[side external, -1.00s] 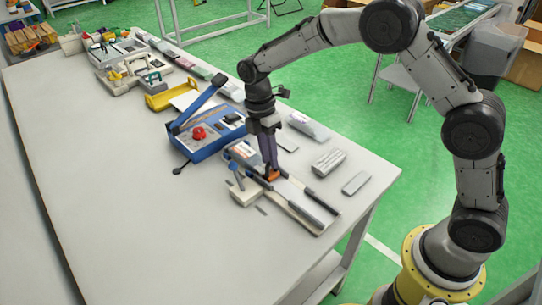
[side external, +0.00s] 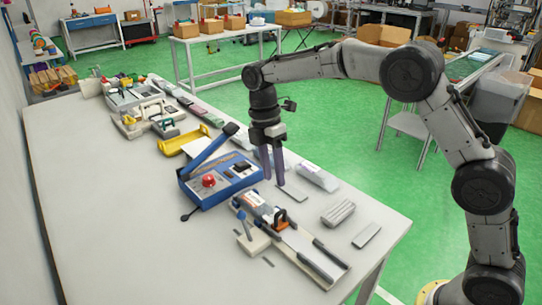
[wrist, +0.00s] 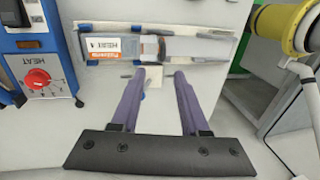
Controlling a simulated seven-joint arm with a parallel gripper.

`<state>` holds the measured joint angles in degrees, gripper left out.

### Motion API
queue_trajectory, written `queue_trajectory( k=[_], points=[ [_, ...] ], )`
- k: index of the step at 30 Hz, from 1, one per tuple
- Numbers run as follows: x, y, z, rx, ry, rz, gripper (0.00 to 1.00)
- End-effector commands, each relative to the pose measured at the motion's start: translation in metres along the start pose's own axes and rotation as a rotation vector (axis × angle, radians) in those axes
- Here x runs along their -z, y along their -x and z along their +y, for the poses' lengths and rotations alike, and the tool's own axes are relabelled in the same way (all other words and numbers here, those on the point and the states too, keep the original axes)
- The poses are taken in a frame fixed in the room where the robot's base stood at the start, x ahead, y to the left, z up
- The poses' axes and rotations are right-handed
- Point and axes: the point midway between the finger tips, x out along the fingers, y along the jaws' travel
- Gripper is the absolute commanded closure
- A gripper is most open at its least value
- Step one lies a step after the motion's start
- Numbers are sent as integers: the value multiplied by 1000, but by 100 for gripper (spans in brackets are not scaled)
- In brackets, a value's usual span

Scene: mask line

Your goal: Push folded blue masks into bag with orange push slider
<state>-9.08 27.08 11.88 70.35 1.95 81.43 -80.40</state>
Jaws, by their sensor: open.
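The orange push slider (side external: 281,216) stands on the loading fixture with two dark-ended rails (side external: 318,250). A pack with a white and orange printed label (side external: 259,203) lies at the fixture's sealer end. In the wrist view the labelled pack (wrist: 122,48) lies ahead of the fingertips, with a grey length beside it; I cannot make out the slider there. I cannot tell folded blue masks apart in either view. My gripper (side external: 273,183) is open and empty, fingers pointing down, behind the slider and apart from it. In the wrist view the gripper (wrist: 160,72) shows a clear gap between its fingers.
A blue heat sealer (side external: 222,180) with a red knob and raised arm stands left of the fixture. A white packet (side external: 315,177), a ridged grey block (side external: 338,212) and a flat grey piece (side external: 366,235) lie to the right. The table's front left is clear.

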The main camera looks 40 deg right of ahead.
Motion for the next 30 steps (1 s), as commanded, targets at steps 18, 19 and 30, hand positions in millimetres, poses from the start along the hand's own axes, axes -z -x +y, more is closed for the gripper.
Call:
queue_trajectory(
  k=[18, 19, 30],
  points=[
    [0, 44, 0, -1, 0, 0, 55],
    [0, 44, 0, -1, 0, 0, 55],
    [-24, 118, -52, -149, -34, 29, 55]
  ],
)
